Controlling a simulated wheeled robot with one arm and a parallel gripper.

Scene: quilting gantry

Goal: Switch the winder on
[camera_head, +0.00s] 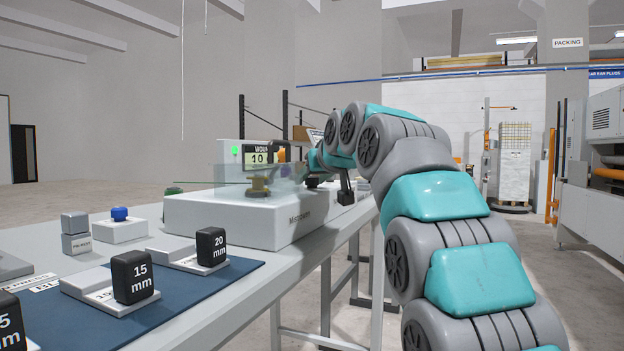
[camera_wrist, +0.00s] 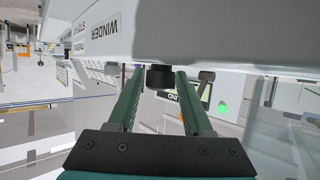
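In the wrist view, a white panel with a WINDER label (camera_wrist: 104,32) fills the top. A short black knob (camera_wrist: 160,78) is on the panel's lower edge. My gripper (camera_wrist: 160,71) is open, with one green finger on each side of the knob and narrow gaps between. In the head view, my arm reaches to the far end of a white machine (camera_head: 235,219) on the bench. Its display (camera_head: 261,157) shows WOUND and 10, with a green light (camera_head: 235,150) lit. The display also shows in the wrist view (camera_wrist: 200,92). The fingers are not clear in the head view.
The bench also holds a blue mat (camera_head: 190,304) with black blocks marked 15 mm (camera_head: 133,278) and 20 mm (camera_head: 211,247). A blue button (camera_head: 119,214) sits on a white box. Open floor lies right of the bench, beyond my arm.

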